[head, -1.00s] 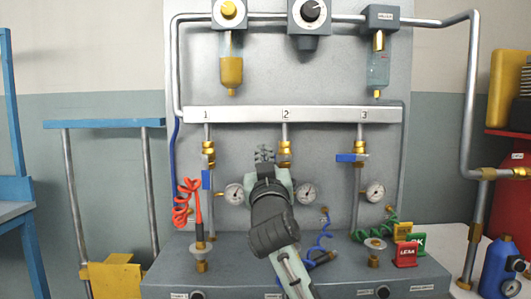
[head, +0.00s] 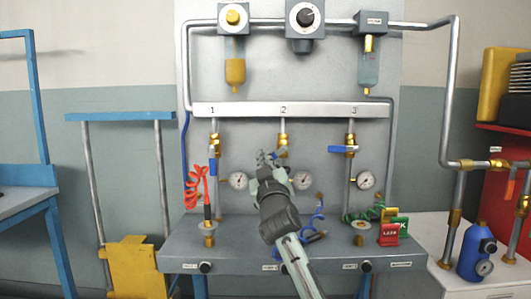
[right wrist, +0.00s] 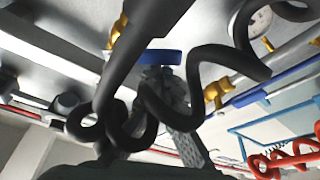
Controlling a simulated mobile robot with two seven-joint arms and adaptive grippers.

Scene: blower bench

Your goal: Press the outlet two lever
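My right gripper (head: 268,158) reaches up in front of the panel at outlet two, under the number 2 label (head: 283,108). Its fingers look close together, with nothing seen between them. The outlet two valve (head: 282,139) is brass. Its blue lever (head: 281,152) is mostly hidden behind the fingertips. In the right wrist view the blue lever (right wrist: 160,57) lies flat just beyond the grey fingers (right wrist: 178,105); I cannot tell whether they touch. My left gripper is not in view.
Outlet one's blue lever (head: 217,146) points downward and outlet three's blue lever (head: 341,149) lies sideways. Gauges (head: 302,180) flank the arm. A dark coil (right wrist: 165,105) crosses close to the wrist camera.

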